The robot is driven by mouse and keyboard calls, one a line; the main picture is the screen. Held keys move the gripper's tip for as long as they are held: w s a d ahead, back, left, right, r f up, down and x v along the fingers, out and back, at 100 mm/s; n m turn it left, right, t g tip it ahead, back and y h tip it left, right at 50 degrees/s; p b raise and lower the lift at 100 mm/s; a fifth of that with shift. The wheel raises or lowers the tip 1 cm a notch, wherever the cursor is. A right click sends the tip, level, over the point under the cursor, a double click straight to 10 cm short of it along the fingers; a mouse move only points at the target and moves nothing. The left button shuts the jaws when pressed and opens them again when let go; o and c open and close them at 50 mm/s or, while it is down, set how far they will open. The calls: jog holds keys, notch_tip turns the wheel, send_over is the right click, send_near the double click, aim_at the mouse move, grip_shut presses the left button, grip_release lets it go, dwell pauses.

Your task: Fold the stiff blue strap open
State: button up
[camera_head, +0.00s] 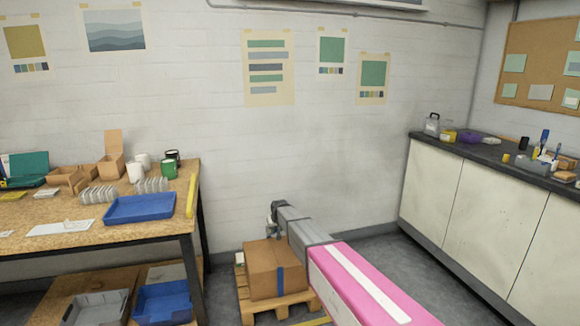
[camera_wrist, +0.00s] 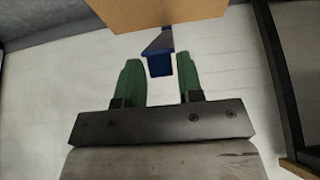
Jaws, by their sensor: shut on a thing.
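The blue strap (camera_wrist: 160,65) lies between the two green fingers of my gripper (camera_wrist: 157,62) in the wrist view. My gripper is shut on it, though the contact itself is not clear. The strap meets the edge of a cardboard box (camera_wrist: 150,12). In the head view the closed box (camera_head: 261,270) sits on a wooden pallet (camera_head: 244,304), and a blue strip (camera_head: 281,279) runs down its front face. My gripper is at the box's back upper side there, and its fingers are mostly hidden.
A wooden workbench (camera_head: 150,221) with a blue tray (camera_head: 139,208) stands to the left. A dark-topped counter (camera_head: 480,152) with white cabinets is on the right. The white wall is close behind the box. Grey floor is open between the box and the cabinets.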

jog(key=shift+w+a+r, duration=0.2)
jog(key=shift+w+r, duration=0.4)
jog(key=shift+w+a+r, duration=0.15)
jog(key=shift+w+r, duration=0.4)
jog(key=shift+r, duration=0.05)
jog(key=shift+r, duration=0.1)
jog(key=shift+w+a+r, duration=0.2)
jog(key=shift+w+r, duration=0.35)
jog(key=shift+w, duration=0.15)
jog(key=shift+w+a+r, duration=0.2)
jog(key=shift+w+r, duration=0.3)
jog(key=shift+w, duration=0.2)
jog(key=shift+w+a+r, duration=0.2)
jog(key=shift+w+r, duration=0.35)
jog(key=shift+w, duration=0.15)
jog(key=shift+w+a+r, duration=0.1)
jog(key=shift+w+r, duration=0.1)
jog(key=shift+w, duration=0.2)
jog(key=o, duration=0.5)
